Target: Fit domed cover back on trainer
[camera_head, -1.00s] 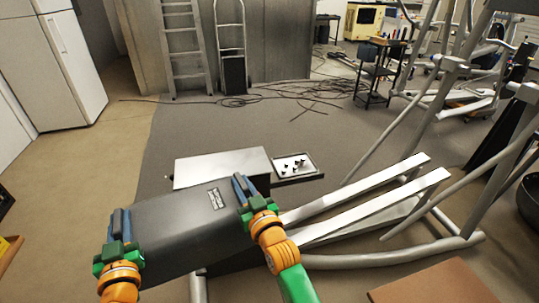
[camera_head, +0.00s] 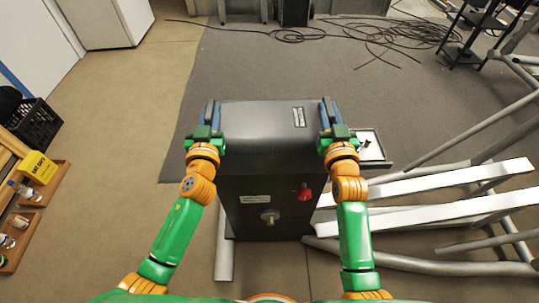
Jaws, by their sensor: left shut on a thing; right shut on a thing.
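The domed cover (camera_head: 262,128) is dark grey with a small label near its right end. My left gripper (camera_head: 211,112) is shut on its left end and my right gripper (camera_head: 328,110) on its right end. The cover lies over the dark housing of the trainer (camera_head: 245,182), whose near face carries a label, a red knob (camera_head: 304,192) and a pale round fitting (camera_head: 269,216). I cannot tell whether the cover touches the housing or hangs just above it. The trainer's white rails (camera_head: 450,208) run to the right.
A small tray with dark parts (camera_head: 370,146) lies right of the cover. Loose cables (camera_head: 375,35) lie on the grey mat at the back. At the left are a black crate (camera_head: 35,125), a yellow box (camera_head: 38,167) and wooden trays (camera_head: 28,225). The floor between is clear.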

